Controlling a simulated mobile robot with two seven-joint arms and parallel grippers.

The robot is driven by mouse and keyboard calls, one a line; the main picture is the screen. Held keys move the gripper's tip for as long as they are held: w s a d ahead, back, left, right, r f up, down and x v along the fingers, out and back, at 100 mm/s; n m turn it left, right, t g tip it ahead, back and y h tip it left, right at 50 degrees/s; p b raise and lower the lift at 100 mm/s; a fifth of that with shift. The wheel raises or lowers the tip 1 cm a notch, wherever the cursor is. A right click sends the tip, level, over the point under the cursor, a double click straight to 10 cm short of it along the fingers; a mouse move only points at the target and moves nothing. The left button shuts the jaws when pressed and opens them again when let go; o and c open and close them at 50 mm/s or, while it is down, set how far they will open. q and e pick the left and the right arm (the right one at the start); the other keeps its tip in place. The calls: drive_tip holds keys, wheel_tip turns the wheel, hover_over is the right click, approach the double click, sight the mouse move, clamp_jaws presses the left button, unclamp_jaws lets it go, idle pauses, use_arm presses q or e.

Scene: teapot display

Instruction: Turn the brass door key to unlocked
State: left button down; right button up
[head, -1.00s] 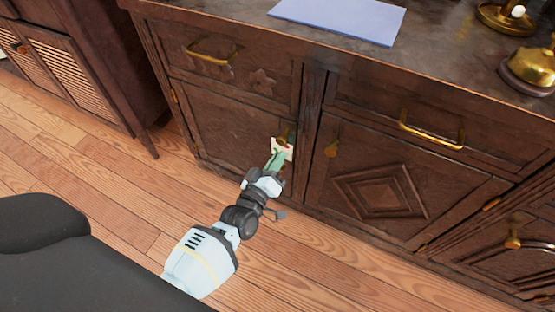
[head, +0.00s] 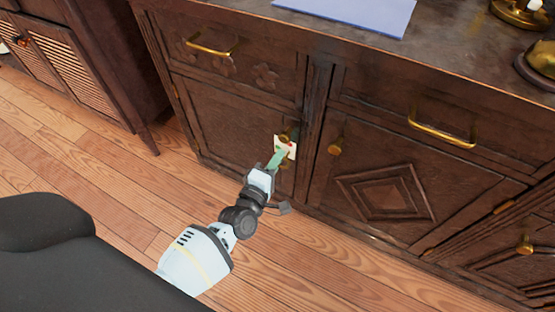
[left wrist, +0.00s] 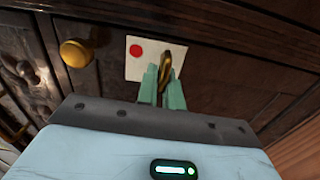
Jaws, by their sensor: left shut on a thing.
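The brass key (left wrist: 166,66) sits at a white plate (left wrist: 143,55) with a red dot (left wrist: 136,51) on the left cabinet door. The plate also shows in the head view (head: 289,150). My left gripper (left wrist: 164,82) is shut on the key, with one green finger on each side of it. In the head view my left gripper (head: 277,159) reaches the plate from below. The key's flat part looks edge-on and close to upright in the left wrist view. The fingers hide its lower part. My right gripper is not in view.
A brass knob (left wrist: 75,53) is beside the plate in the left wrist view. Drawers with brass handles (head: 440,134) are above. A blue sheet (head: 350,12) lies on the cabinet top. Wooden floor (head: 90,170) is clear in front.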

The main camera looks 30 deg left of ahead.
use_arm(q)
drive_tip(key=shift+f+n, duration=0.1)
drive_tip(key=shift+n, duration=0.2)
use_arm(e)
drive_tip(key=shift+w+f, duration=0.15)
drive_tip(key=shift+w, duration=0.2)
use_arm(q)
drive_tip(key=c, duration=1.5)
unclamp_jaws()
drive_tip(key=shift+c, duration=0.2)
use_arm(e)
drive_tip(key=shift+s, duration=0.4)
